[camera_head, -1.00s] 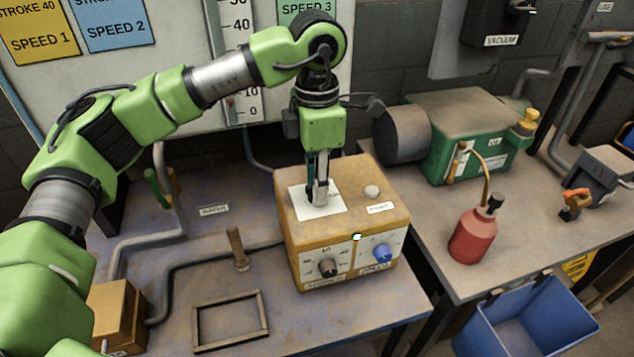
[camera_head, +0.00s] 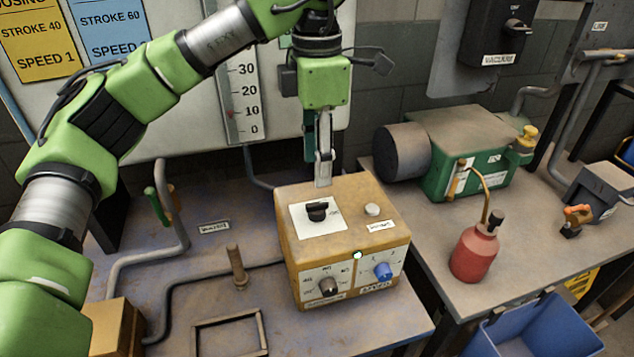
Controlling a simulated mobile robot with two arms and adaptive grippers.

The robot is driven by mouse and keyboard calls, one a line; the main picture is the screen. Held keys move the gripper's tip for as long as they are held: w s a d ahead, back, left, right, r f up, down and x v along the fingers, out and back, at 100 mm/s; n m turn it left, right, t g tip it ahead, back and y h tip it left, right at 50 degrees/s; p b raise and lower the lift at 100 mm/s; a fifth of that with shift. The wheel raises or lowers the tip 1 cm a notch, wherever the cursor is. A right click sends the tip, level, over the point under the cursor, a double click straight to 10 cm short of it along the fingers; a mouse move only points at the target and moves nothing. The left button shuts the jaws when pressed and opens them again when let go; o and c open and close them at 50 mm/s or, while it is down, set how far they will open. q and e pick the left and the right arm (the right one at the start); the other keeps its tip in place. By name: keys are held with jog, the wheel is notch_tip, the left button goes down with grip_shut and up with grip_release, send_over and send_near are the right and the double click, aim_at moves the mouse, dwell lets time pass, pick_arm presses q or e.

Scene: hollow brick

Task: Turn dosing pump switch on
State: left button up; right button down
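The dosing pump is a worn yellow-orange box (camera_head: 345,242) on the left bench. On its top is a white plate (camera_head: 309,228) with a black rotary switch (camera_head: 317,211). The switch's bar lies roughly left to right, and small print beside it is too small to read. My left gripper (camera_head: 323,182) points down above the back of the box, apart from the switch and holding nothing visible. Its fingers are seen edge-on, so their opening is unclear. My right gripper is out of view.
The front panel has a black knob (camera_head: 328,287) and a blue knob (camera_head: 382,271). A pale round button (camera_head: 372,209) is on the top. Left are an upright peg (camera_head: 237,268) and pipes. Right are a green pump (camera_head: 462,150), a red bottle (camera_head: 474,252) and a blue bin (camera_head: 535,325).

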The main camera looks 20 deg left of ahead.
pick_arm(q)
notch_tip(320, 180, up, 2)
jog(key=shift+r, duration=0.25)
